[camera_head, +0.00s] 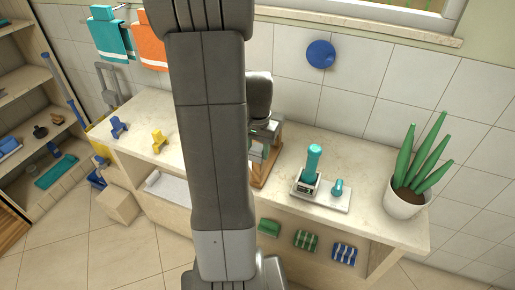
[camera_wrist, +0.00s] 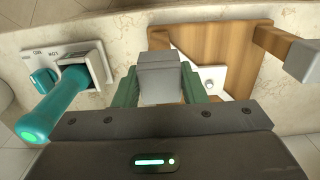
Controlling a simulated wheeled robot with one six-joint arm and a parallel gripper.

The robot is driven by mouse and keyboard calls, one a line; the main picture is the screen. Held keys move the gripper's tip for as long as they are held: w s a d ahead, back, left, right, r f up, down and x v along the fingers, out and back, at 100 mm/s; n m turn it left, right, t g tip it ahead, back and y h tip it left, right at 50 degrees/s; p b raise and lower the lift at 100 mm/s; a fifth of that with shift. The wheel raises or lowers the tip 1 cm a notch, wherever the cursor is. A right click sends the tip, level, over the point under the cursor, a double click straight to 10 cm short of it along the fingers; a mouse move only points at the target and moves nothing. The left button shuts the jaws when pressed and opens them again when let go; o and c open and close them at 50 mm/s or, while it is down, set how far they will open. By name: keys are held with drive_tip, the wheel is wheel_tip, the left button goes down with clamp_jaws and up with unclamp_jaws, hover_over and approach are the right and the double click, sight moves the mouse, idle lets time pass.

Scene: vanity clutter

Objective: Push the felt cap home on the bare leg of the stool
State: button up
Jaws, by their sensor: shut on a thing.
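The wooden stool (camera_head: 267,166) stands on the counter, partly hidden behind my arm in the head view. In the wrist view its wooden seat (camera_wrist: 222,35) lies below my gripper, with a white plate (camera_wrist: 213,78) on it. One leg (camera_wrist: 270,37) rises at the right and carries a grey cap (camera_wrist: 301,60). My gripper (camera_wrist: 160,88) has its green fingers shut on the sides of a grey felt cap (camera_wrist: 160,78). The cap hides what is under it, so I cannot tell whether it sits on the bare leg or how far.
A white tray (camera_head: 330,200) with a teal-handled device (camera_head: 313,160) and a small teal piece (camera_head: 338,187) stands right of the stool. A potted plant (camera_head: 405,198) is at the counter's right end. Blue (camera_head: 118,127) and yellow (camera_head: 159,141) items are left.

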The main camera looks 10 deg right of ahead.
sight(258, 147)
drive_tip(key=shift+f+b, duration=0.35)
drive_tip(key=shift+f, duration=0.25)
drive_tip(key=o, duration=1)
drive_tip(key=shift+r, duration=0.1)
wheel_tip(258, 147, up, 14)
drive_tip(key=shift+f, duration=0.1)
drive_tip(key=shift+f, duration=0.1)
wheel_tip(258, 147, down, 13)
drive_tip(key=shift+f, duration=0.2)
drive_tip(key=shift+r, duration=0.2)
